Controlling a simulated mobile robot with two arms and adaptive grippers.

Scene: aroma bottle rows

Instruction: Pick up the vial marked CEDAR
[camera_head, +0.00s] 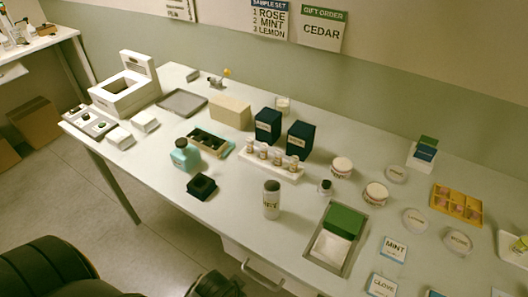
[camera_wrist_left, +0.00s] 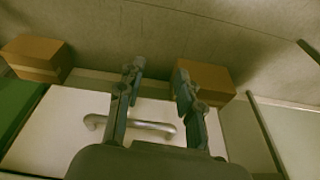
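A white rack (camera_head: 270,168) near the middle of the table holds several small vials (camera_head: 263,151) in a row, standing upright. Their labels are too small to read, so I cannot tell which one is marked CEDAR. In the left wrist view my left gripper (camera_wrist_left: 158,82) is open, with nothing between its fingers. It is away from the vials, and a drawer handle (camera_wrist_left: 140,125) shows beyond it. Dark parts of my own body show at the lower left of the head view. My right gripper is not in view.
A wall card (camera_head: 322,31) reads GIFT ORDER, CEDAR. Two dark blue boxes (camera_head: 300,139) stand behind the rack. A drawer handle (camera_head: 262,279) juts from the table front.

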